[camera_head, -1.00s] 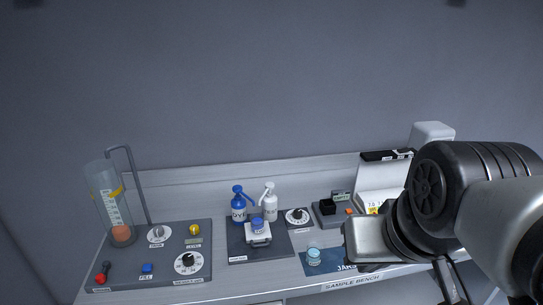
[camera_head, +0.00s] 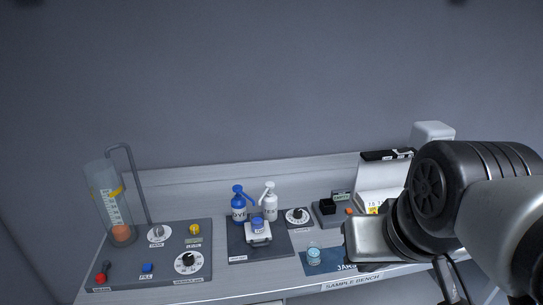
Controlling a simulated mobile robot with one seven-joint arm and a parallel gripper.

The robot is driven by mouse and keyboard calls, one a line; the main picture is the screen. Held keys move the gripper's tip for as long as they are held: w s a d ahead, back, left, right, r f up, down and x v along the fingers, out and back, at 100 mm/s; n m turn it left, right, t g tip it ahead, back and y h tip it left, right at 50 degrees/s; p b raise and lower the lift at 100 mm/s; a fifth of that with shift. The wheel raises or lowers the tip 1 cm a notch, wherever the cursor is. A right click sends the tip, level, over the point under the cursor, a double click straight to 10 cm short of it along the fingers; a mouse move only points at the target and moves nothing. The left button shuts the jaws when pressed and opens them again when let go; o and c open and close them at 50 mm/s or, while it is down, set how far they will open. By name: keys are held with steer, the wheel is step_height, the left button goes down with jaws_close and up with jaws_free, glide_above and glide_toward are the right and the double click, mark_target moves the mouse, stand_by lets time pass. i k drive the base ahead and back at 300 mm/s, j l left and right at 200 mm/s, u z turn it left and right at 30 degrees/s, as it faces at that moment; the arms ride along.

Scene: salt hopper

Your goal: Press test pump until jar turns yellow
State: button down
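A white pump bottle (camera_head: 270,207) and a blue pump bottle (camera_head: 239,208) stand at the back of a dark panel in the middle of the bench. The blue one carries white lettering that looks like DYE. A small jar with blue on it (camera_head: 257,225) sits on a white stand (camera_head: 258,240) in front of them. A pale blue jar (camera_head: 313,252) stands on the blue jar mat (camera_head: 322,266). No yellow shows in either jar. My arm fills the right side, with its wrist end right of the mat. A dark part of my gripper (camera_head: 456,284) shows low at the right; its fingertips cannot be made out.
A clear cylinder (camera_head: 107,201) with orange at its bottom stands on the left control panel (camera_head: 209,250), which has knobs and buttons. A dial (camera_head: 297,217) and a black block (camera_head: 328,207) stand right of the pumps. My arm partly hides a white machine (camera_head: 381,181).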

mark_target(269, 186)
steer(key=i+j+u, duration=0.1)
steer(key=i+u, duration=0.15)
steer(key=u, duration=0.15)
steer(key=i+u, duration=0.35)
steer(key=k, duration=0.1)
